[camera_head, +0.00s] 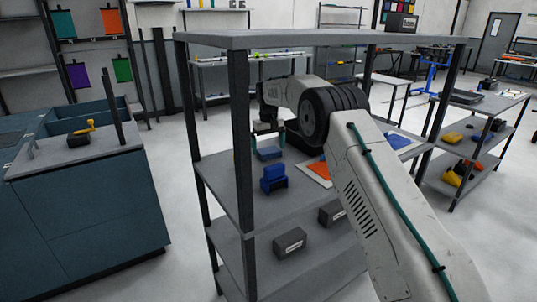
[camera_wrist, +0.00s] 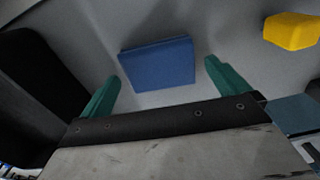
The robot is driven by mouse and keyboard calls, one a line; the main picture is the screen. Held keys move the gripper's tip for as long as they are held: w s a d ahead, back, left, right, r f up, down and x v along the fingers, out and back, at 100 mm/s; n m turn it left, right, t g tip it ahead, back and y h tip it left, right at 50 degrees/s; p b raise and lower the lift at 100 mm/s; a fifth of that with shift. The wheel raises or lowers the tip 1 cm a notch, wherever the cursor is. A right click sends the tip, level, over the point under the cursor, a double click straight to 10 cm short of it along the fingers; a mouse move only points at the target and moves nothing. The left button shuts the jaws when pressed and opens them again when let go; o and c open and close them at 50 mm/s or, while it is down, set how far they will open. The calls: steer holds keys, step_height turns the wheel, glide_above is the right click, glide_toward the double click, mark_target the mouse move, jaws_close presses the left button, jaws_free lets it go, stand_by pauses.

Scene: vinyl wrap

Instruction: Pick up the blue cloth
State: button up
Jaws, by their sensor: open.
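The blue cloth (camera_wrist: 157,64) looks like a flat, folded rectangle on a grey surface in the wrist view. In the head view, what appears to be the same blue cloth (camera_head: 268,154) lies on the middle level of the dark shelf unit. My gripper (camera_wrist: 163,72) is open, with one green finger to each side of the cloth in the picture and nothing held. In the head view my gripper (camera_head: 266,132) is above the cloth, partly hidden by my wrist. I cannot tell the exact height left between them.
A blue block-like object (camera_head: 273,179) stands in front of the cloth. An orange sheet (camera_head: 320,170) and a blue sheet (camera_head: 397,141) lie to the right. The top shelf board (camera_head: 300,39) is overhead, with a dark post (camera_head: 242,140) close left. A yellow object (camera_wrist: 291,31) shows upper right.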

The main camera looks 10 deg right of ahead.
mark_target(269, 150)
steer(key=shift+d+f, duration=0.1)
steer(key=shift+f, duration=0.65)
steer(key=c, duration=0.9)
steer(key=shift+r, duration=0.1)
step_height(269, 150, up, 10)
steer(key=shift+o, duration=1.2)
steer(key=shift+c, duration=0.8)
